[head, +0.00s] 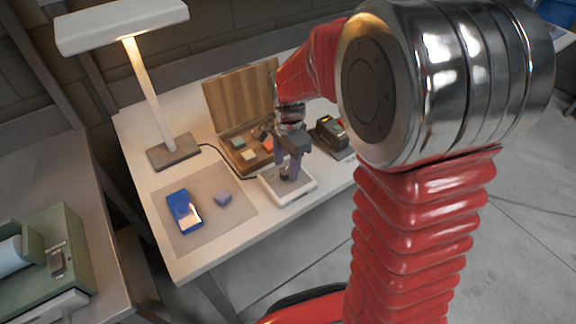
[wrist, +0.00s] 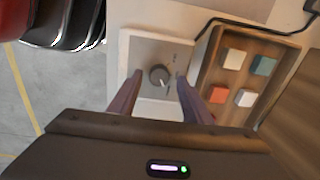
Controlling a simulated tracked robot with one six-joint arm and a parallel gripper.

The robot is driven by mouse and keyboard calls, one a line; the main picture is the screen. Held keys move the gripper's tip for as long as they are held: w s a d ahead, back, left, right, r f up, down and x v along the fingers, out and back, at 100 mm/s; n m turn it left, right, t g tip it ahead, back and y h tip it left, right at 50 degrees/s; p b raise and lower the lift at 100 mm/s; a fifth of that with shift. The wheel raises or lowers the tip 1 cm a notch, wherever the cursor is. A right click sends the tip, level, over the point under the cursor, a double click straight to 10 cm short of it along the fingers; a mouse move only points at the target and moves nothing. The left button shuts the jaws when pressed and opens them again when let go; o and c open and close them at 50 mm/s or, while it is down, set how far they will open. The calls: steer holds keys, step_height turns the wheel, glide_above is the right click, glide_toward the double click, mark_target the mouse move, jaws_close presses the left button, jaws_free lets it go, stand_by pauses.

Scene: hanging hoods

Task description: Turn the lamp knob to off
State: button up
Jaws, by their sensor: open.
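The lamp knob (wrist: 159,75) is a dark round dial on a grey plate of a white control box (wrist: 150,48). In the wrist view it has a light pointer mark and small lettering beside it, too small to read.
An open wooden box (head: 233,152) with several coloured blocks lies behind the control box. A black device (head: 331,134) is to its right. A black cable runs from the lamp.

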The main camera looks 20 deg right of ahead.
steer(key=shift+f, duration=0.5)
steer(key=shift+w, duration=0.1)
steer(key=c, duration=1)
